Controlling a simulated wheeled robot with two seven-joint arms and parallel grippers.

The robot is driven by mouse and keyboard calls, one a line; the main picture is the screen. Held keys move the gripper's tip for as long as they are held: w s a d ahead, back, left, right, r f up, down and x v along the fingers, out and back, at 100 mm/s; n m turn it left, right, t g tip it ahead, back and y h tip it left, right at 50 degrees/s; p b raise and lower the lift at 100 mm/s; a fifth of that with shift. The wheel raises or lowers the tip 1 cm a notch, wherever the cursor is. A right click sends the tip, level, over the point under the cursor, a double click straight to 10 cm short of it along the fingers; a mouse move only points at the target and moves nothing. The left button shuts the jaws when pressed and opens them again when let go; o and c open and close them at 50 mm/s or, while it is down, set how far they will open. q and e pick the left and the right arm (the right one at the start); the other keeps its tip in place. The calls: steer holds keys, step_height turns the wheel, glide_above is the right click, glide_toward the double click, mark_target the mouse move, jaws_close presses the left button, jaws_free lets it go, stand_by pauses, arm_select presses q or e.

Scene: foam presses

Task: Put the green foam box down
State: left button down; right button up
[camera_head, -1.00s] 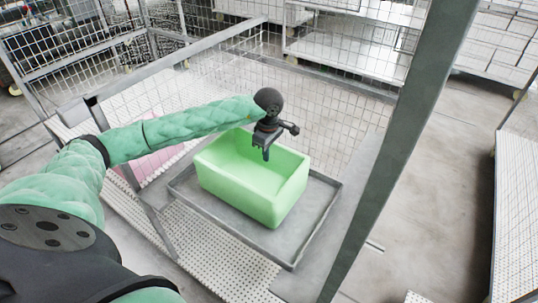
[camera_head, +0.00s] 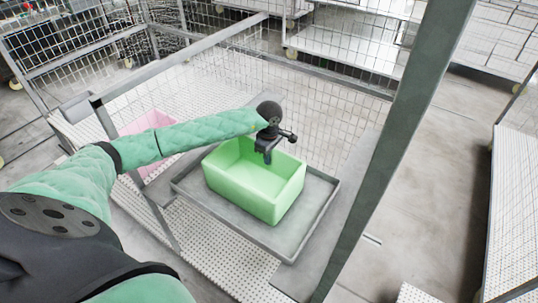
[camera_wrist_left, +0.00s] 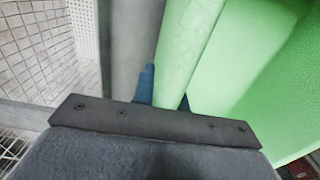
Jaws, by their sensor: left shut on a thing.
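The green foam box (camera_head: 238,195) is an open-topped bin, upright over the grey tray (camera_head: 228,222) in the head view. Its lower edge looks on or very close to the tray floor; I cannot tell whether it touches. My left gripper (camera_head: 267,158) is shut on the rim of the box's far wall, pointing down. In the left wrist view, the two blue fingertips (camera_wrist_left: 166,91) straddle the green wall (camera_wrist_left: 190,45). The box's interior looks empty. My right gripper is not in view.
A pink box (camera_head: 148,122) stands to the left, partly behind my left arm. A thick grey post (camera_head: 395,150) rises right of the tray. Wire mesh (camera_head: 325,105) stands behind. Bare tray floor shows right of the box.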

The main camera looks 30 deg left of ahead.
arm_select(q)
steer(key=shift+f, duration=0.1)
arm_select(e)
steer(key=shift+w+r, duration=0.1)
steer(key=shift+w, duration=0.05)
arm_select(q)
steer(key=c, duration=1.4)
jaws_free()
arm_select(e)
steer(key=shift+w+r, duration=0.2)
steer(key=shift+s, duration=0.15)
